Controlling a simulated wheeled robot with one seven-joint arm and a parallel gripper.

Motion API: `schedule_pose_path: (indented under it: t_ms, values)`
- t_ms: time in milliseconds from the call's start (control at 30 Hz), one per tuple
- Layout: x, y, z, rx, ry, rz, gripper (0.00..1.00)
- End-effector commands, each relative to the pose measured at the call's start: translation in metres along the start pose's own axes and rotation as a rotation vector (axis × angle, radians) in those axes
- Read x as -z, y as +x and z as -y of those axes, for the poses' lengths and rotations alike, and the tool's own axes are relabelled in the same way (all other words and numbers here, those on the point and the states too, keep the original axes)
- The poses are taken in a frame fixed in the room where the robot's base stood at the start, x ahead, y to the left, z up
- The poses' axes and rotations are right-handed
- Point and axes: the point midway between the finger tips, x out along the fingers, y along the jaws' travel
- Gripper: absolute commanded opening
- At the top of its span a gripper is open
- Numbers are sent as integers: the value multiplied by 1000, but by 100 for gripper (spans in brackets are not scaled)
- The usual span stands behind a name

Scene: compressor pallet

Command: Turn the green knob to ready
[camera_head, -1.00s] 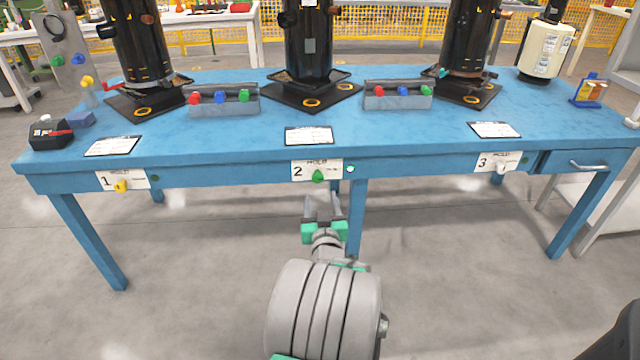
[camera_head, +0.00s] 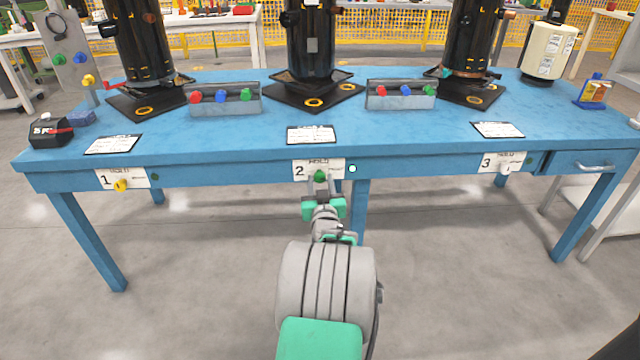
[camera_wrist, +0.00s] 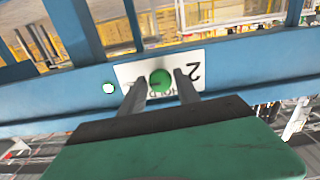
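The green knob (camera_head: 320,176) sits on the white plate numbered 2 (camera_head: 300,171), on the front edge of the blue table. The plate carries the word HOLD; its smaller lettering is too small to read. My gripper (camera_head: 322,193) is just in front of the knob. In the wrist view the knob (camera_wrist: 161,82) shows between the tips of my two grey fingers (camera_wrist: 158,88), with a gap visible on each side. The gripper is open, and the plate appears upside down there. Whether the fingers reach past the knob's face I cannot tell.
A small white round light (camera_head: 352,169) is right of plate 2. A yellow knob (camera_head: 121,185) on plate 1 and a pale knob on plate 3 (camera_head: 505,167) are well apart. Table legs stand below; black cylinders and button boxes stand on top.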

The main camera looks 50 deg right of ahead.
Motion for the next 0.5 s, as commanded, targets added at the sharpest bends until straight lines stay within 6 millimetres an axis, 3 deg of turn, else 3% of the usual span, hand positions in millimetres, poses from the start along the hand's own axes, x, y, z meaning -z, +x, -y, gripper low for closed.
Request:
schedule_pose_path:
  t_ms: [433, 500]
  values:
    - [0, 0, 0, -1, 0, 0, 1]
    - [0, 0, -1, -1, 0, 0, 0]
